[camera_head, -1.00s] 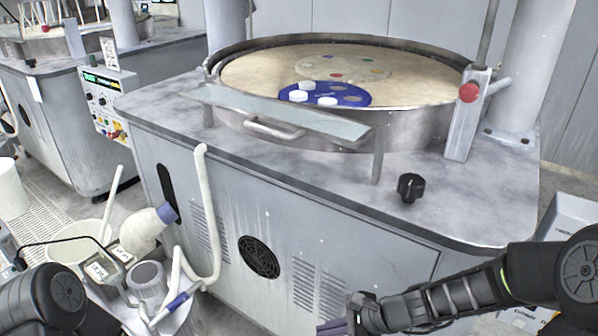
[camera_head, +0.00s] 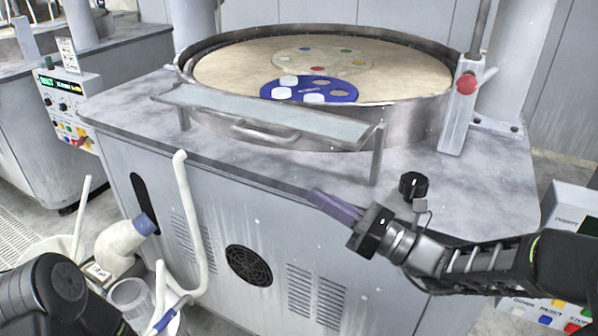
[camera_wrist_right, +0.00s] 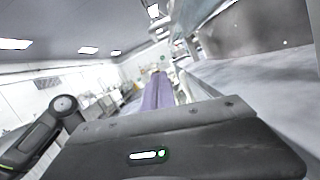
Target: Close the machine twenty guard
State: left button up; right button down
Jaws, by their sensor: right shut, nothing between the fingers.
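The guard (camera_head: 225,110) is a pale, see-through flat panel with a metal edge, at the front of the round polishing platen (camera_head: 235,75) in the head view. Its bar handle (camera_head: 262,133) is on its front edge, and a post stands under its right end. My right gripper (camera_head: 320,200) has purple fingers, shut and empty. It is in front of the machine's top edge, below and right of the handle, apart from it. The purple fingers (camera_wrist_right: 157,93) also show in the right wrist view. My left arm shows at the bottom left of the head view, its gripper out of frame.
A black knob (camera_head: 412,185) stands on the machine top near my right gripper. A red button (camera_head: 466,84) is on a post at the right. A blue disc (camera_head: 345,92) with white pieces lies on the platen. A pale hose (camera_head: 190,215) rises at the front left.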

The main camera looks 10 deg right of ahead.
jog(key=w+a+r+p, duration=0.2)
jog(key=w+a+r, duration=0.4)
jog(key=shift+w+a, duration=0.35)
jog(key=shift+a, duration=0.05)
jog(key=shift+r, duration=0.15)
